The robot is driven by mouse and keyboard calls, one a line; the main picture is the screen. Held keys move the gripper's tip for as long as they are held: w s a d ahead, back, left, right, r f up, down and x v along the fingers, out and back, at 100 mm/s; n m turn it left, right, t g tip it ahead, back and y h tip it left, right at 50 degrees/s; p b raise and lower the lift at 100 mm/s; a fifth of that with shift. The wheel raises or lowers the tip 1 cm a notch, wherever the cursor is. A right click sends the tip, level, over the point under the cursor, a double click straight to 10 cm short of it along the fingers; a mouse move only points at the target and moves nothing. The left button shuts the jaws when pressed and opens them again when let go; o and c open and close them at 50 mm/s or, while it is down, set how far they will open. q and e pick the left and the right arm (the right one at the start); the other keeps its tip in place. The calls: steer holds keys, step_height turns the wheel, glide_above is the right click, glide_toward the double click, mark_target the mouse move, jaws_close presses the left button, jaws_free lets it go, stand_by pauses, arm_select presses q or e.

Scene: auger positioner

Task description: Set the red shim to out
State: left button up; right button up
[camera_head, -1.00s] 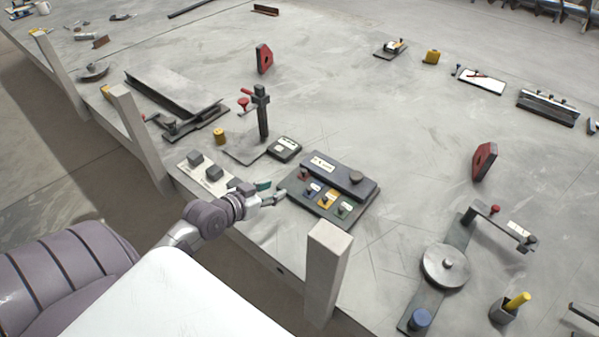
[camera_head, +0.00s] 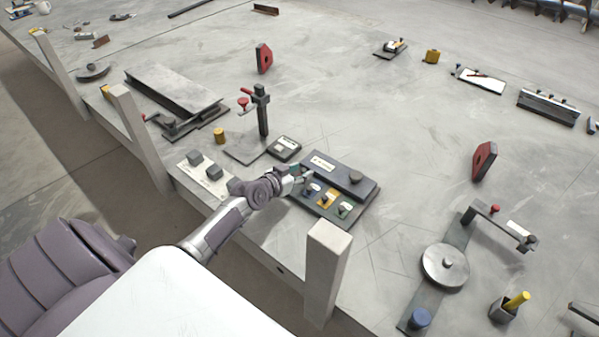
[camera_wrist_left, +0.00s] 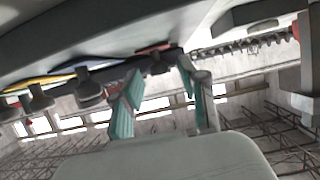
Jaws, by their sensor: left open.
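The dark panel (camera_head: 350,166) sits on the grey table with a row of coloured shims along its near side. The red shim shows as a red strip with a dark knob (camera_wrist_left: 155,48) in the left wrist view. In the head view my left gripper hides it. My left gripper (camera_head: 298,173) is at the left end of the row. In the wrist view its two teal-padded fingers (camera_wrist_left: 160,74) are open, one on each side of the red shim's knob. I cannot tell if they touch it. My right gripper is not in view.
The blue (camera_head: 311,190), yellow (camera_head: 326,199) and green (camera_head: 344,209) shims lie right of my gripper. A grey post (camera_head: 327,268) rises at the front edge.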

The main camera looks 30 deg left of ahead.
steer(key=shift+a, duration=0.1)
arm_select(q)
jaws_close()
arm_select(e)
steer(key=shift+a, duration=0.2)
